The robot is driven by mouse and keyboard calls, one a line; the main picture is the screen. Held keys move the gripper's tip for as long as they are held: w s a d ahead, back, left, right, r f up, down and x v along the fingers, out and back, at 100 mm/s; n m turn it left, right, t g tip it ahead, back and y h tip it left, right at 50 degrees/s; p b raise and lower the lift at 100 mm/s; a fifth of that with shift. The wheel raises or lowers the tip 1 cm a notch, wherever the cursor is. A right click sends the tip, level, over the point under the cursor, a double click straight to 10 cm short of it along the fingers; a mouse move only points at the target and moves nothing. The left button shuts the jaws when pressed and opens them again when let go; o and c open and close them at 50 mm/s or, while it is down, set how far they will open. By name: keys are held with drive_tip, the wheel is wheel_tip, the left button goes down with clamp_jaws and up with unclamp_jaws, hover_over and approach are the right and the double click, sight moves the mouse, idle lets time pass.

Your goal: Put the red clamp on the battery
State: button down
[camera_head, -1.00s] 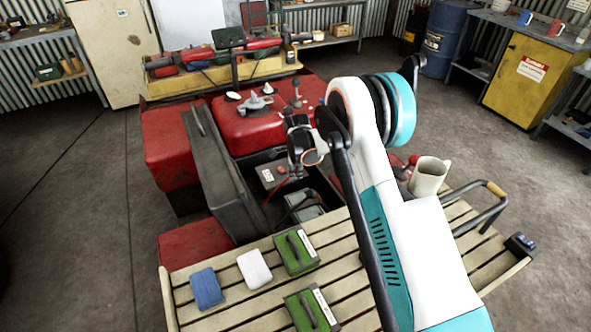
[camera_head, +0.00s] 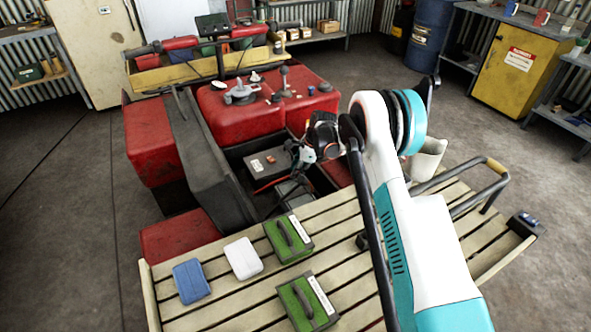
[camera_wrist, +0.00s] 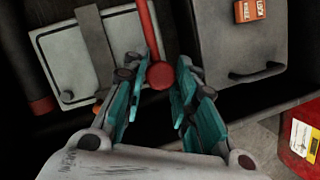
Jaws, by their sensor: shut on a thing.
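The red clamp (camera_wrist: 160,75) shows in the wrist view as a round red end between my teal fingertips, with a red cable running up from it. My gripper (camera_wrist: 158,85) is shut on it. In the head view my gripper (camera_head: 304,157) is over the engine bay of the red vehicle, and the clamp is hard to make out. The battery, seemingly the pale box with a dark strap (camera_wrist: 121,45), lies just left of the clamp in the wrist view. It also shows below my gripper in the head view (camera_head: 291,190). Contact between clamp and battery cannot be told.
A dark grey box with an orange label (camera_wrist: 227,50) stands right of the clamp. A slatted bench (camera_head: 235,312) in front holds green, white and blue packs. Red bodywork (camera_head: 240,122) surrounds the bay.

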drive_tip(key=shift+w+d+f, duration=0.15)
drive_tip(key=shift+d+f, duration=0.1)
drive_tip(key=shift+f, duration=0.25)
drive_tip(key=c, duration=1.3)
unclamp_jaws()
drive_tip(key=shift+w+d, duration=0.1)
drive_tip(key=shift+d, duration=0.05)
drive_tip(key=shift+r, duration=0.15)
drive_tip(key=v, duration=1.1)
drive_tip(key=shift+r, duration=0.35)
